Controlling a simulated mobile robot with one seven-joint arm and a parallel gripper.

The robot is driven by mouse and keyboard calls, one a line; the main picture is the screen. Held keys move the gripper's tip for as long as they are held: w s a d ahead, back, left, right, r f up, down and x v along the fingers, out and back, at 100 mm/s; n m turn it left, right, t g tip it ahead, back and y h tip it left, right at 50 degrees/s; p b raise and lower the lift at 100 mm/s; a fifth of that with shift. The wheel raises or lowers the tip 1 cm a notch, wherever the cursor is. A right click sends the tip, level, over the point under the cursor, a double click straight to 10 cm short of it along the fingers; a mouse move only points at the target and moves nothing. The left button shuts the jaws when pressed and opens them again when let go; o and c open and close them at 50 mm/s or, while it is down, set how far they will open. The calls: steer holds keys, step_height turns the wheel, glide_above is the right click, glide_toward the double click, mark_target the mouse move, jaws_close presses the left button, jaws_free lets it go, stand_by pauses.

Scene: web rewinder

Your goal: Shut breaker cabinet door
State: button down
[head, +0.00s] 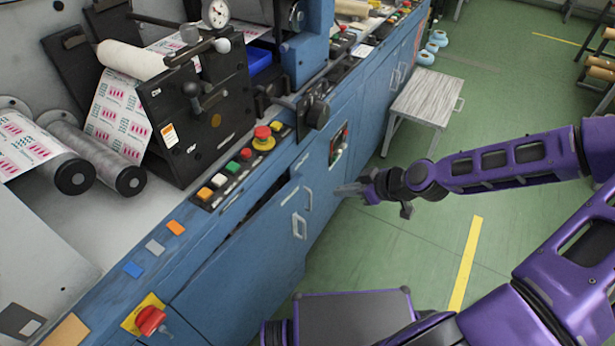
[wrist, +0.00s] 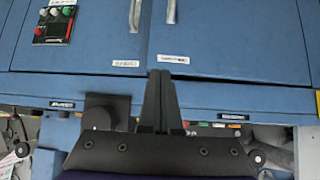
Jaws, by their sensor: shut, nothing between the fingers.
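The cabinet door (head: 250,262) is a blue panel low on the front of the machine, with a pale bar handle (head: 299,226) near its right edge. A dark gap along its top edge shows it standing slightly ajar. I take it as the breaker cabinet door; its label is too small to read. My gripper (head: 347,190) is shut and empty, to the right of the handle and apart from it, pointing left toward the machine. In the wrist view the shut fingers (wrist: 160,98) show before two blue doors; the ajar one seems to be the right door (wrist: 232,35).
A neighbouring blue door with its own handle (head: 308,198) sits just right of it. A row of coloured buttons (head: 240,165) and a red emergency knob (head: 150,320) are on the machine. A small grey table (head: 425,98) stands behind my gripper. The green floor (head: 395,240) nearby is clear.

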steer(key=b, duration=0.2)
glide_toward(298, 188)
step_height(298, 188, down, 3)
steer(key=w+a, duration=0.1)
steer(key=w+a+f, duration=0.1)
steer(key=shift+a, duration=0.35)
steer(key=shift+w+a+b, duration=0.3)
steer(key=shift+w+a, duration=0.1)
